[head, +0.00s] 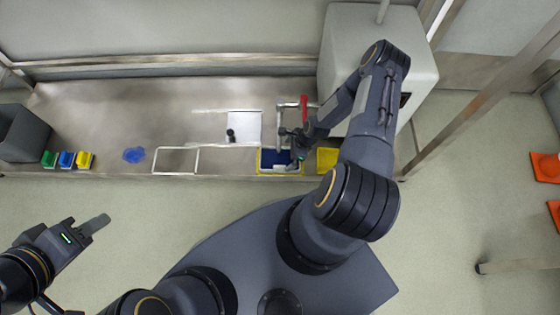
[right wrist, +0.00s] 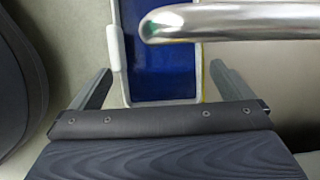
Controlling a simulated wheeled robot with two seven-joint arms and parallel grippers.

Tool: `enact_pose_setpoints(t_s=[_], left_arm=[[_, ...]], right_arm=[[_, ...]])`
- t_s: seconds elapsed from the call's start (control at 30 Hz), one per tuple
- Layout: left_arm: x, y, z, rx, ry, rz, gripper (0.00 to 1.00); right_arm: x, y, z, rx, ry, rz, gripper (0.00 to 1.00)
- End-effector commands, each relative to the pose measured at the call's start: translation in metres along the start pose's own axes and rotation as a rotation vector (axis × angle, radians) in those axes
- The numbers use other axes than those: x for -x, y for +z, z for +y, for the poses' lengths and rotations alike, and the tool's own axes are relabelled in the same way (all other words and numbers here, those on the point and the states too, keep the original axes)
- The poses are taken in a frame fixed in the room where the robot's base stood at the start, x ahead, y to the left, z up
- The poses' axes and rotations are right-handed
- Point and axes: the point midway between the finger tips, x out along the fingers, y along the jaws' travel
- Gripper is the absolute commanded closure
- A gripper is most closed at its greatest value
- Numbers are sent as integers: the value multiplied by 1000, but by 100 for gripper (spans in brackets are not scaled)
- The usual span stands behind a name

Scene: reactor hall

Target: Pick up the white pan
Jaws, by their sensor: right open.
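A flat white square piece (head: 246,124), which looks like the white pan, lies on the metal bench with a small black knob (head: 231,135) at its left. My right gripper (head: 296,150) is to the right of it, over a blue tray with a yellow edge (head: 265,158). In the right wrist view my right gripper (right wrist: 165,88) is open, with a blue surface (right wrist: 160,75) and a white edge strip (right wrist: 116,48) beyond its fingers. No contact shows. My left gripper (head: 92,226) is off the bench at the lower left; its jaw gap is not clear.
A metal pipe (right wrist: 230,22) crosses close ahead of my right gripper. A red handle (head: 304,108) stands on the bench. A grey-white cabinet stands right.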

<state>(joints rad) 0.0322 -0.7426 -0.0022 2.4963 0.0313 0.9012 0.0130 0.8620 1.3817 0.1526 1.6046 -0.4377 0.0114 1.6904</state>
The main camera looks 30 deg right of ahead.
Motion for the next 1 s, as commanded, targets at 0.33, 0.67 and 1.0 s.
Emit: enact_pose_setpoints(t_s=[0.33,0.67,1.0], left_arm=[[-17,8,-8,0,0,0,62],[-19,10,-9,0,0,0,62],[-19,10,-9,0,0,0,62]], right_arm=[[-42,9,1,0,1,0,0],[-54,10,0,-1,0,1,0],[-54,10,0,-1,0,1,35]])
